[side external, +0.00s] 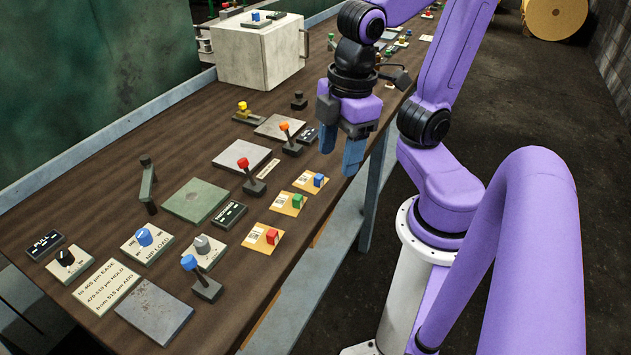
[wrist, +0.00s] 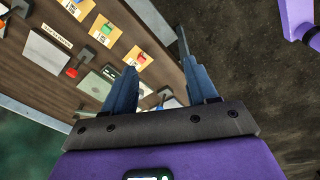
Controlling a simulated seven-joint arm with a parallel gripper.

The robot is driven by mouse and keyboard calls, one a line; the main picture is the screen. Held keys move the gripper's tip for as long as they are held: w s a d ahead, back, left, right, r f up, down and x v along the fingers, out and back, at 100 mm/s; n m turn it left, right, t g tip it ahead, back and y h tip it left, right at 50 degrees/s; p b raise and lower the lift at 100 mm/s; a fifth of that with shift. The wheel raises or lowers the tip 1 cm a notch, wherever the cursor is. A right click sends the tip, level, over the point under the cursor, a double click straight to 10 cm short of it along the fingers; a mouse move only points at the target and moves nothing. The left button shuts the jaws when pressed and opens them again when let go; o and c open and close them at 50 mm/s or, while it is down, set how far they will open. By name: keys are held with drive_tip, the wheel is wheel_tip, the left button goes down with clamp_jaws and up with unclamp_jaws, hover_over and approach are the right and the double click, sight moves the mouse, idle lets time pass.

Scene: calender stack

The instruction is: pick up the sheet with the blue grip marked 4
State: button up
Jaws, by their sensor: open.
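The sheet with the blue grip is a small orange-yellow card (side external: 306,185) with a white label, lying flat near the table's front edge in the side external view. Its blue grip (side external: 318,180) stands at its right end; I cannot read a 4 on it. In the wrist view that card (wrist: 75,9) is at the top edge, partly cut off. My gripper (side external: 341,150) is open and empty, with blue fingers pointing down. It is above the table's front edge, apart from the card. Both fingers also show in the wrist view (wrist: 160,82).
Similar cards with a green grip (side external: 297,201) and a red grip (side external: 271,237) lie in the same row. Levers with red (side external: 243,163) and orange (side external: 284,126) knobs stand behind the row. A pale box (side external: 258,60) stands farther back. Dark floor lies beyond the front edge.

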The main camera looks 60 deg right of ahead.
drive_tip(key=w+d+r+m+t, duration=0.15)
drive_tip(key=w+t, duration=0.25)
drive_tip(key=w, duration=0.6)
drive_tip(key=w+d+r+m+t, duration=0.1)
drive_tip(key=w+d+t, duration=0.2)
drive_tip(key=w, duration=0.7)
drive_tip(key=w+d+r+n+t+y, duration=0.2)
drive_tip(key=w+d+n+t, duration=0.15)
drive_tip(key=w+d, duration=0.75)
drive_tip(key=s+d+f+g+y, duration=0.3)
drive_tip(key=s+d+f+y, duration=0.15)
drive_tip(key=s+d, duration=0.65)
drive_tip(key=s+d+g+y, duration=0.3)
drive_tip(key=s+y, duration=0.2)
drive_tip(key=s, duration=1)
approach(321, 175)
drive_tip(key=shift+m+t, duration=0.3)
drive_tip(key=shift+t, duration=0.05)
drive_tip(key=x, duration=0.5)
drive_tip(key=shift+a, duration=0.45)
drive_tip(key=shift+f+x, duration=0.15)
drive_tip(key=shift+x, duration=1.2)
drive_tip(key=shift+f+x, duration=0.1)
drive_tip(key=shift+x, duration=1.2)
